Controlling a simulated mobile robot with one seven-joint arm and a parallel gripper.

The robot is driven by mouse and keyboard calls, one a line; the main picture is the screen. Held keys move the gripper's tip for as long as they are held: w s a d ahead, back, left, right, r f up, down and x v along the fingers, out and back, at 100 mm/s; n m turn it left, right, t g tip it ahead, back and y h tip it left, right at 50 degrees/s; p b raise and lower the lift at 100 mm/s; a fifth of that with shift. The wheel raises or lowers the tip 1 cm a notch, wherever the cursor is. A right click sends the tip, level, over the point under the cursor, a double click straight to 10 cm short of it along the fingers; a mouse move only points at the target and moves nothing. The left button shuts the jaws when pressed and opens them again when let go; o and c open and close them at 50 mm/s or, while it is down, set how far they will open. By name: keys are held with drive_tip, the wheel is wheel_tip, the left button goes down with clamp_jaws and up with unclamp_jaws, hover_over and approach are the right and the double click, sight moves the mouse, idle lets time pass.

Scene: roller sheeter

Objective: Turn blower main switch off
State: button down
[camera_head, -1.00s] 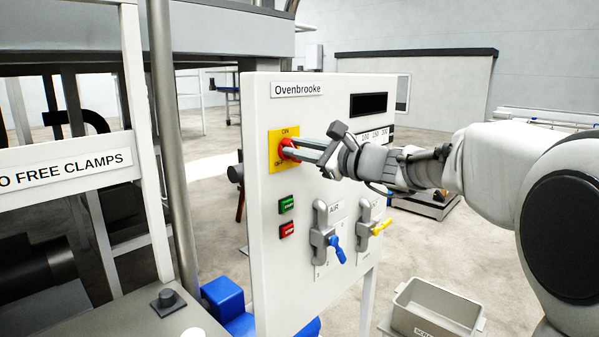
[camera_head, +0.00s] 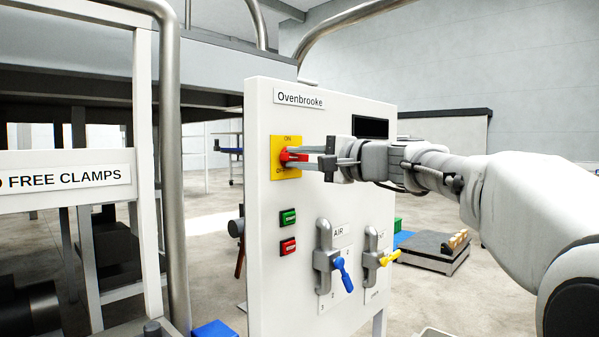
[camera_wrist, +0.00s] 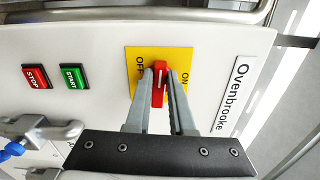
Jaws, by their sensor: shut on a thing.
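The blower main switch is a red knob (camera_head: 288,156) on a yellow plate (camera_head: 283,174), high on the left of the white "Ovenbrooke" panel (camera_head: 300,215). ON is at the plate's top and OFF at its lower left. In the wrist view the red knob (camera_wrist: 158,88) lies between my fingers, roughly upright between OFF on the left and ON on the right. My gripper (camera_head: 300,158) reaches in from the right and is shut on the knob; it also shows in the wrist view (camera_wrist: 161,82). The fingers hide part of the knob and the plate.
Green START (camera_head: 288,217) and red STOP (camera_head: 288,246) buttons sit below the switch. A blue-handled valve (camera_head: 341,268) and a yellow-handled valve (camera_head: 389,258) stick out lower down. A metal post (camera_head: 172,180) and white frame stand left.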

drive_tip(key=shift+f+n+b, duration=0.1)
drive_tip(key=shift+n+b, duration=0.35)
drive_tip(key=shift+n, duration=0.05)
drive_tip(key=c, duration=0.8)
unclamp_jaws()
drive_tip(key=shift+d, duration=0.1)
drive_tip(key=p+v, duration=0.1)
drive_tip(key=v, duration=1.6)
drive_tip(key=shift+s+d, duration=0.1)
drive_tip(key=shift+s, duration=0.1)
